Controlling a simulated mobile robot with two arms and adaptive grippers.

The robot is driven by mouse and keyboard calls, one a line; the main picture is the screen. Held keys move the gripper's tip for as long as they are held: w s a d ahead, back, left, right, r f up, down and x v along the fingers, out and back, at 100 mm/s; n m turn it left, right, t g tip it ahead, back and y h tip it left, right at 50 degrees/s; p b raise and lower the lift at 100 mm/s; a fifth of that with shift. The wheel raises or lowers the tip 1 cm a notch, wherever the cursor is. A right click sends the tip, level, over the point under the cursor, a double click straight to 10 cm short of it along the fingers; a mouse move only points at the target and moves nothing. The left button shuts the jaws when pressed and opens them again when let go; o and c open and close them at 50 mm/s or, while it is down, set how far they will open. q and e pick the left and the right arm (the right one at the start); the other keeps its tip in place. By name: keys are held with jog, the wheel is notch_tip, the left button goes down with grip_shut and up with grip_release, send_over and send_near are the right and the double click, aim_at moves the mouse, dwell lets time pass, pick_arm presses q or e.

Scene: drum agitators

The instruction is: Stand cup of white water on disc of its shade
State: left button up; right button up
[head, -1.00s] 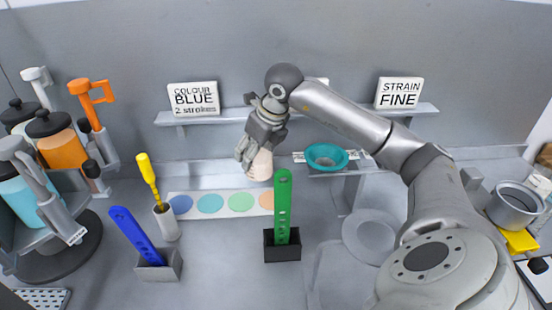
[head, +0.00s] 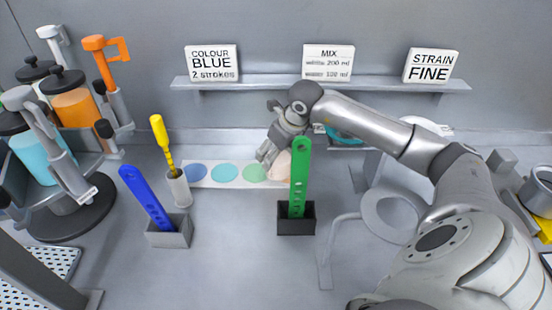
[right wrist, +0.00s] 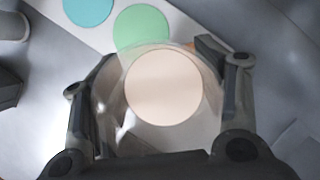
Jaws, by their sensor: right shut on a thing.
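My right gripper (head: 270,157) is shut on a clear cup (head: 282,165) over the right end of the white strip. In the right wrist view the cup (right wrist: 163,90) sits between the fingers, with a pale peach-cream round surface inside it. The strip (head: 240,184) bears a blue disc (head: 194,172), a teal disc (head: 224,173) and a green disc (head: 255,173). I cannot tell whether the cup touches the strip. My left gripper is not in view.
A green slotted paddle (head: 299,180) in a black holder stands just in front of the cup. A blue paddle (head: 146,197) and a yellow-handled tool (head: 161,140) stand left. A dispenser carousel (head: 75,215) is far left. A teal bowl (head: 345,136) sits behind my right arm.

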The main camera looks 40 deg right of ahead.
notch_tip(320, 180, down, 2)
jog(key=shift+f, duration=0.45)
jog(key=o, duration=0.7)
jog(key=shift+f, duration=0.15)
jog(key=o, duration=0.5)
jog(key=shift+o, duration=0.2)
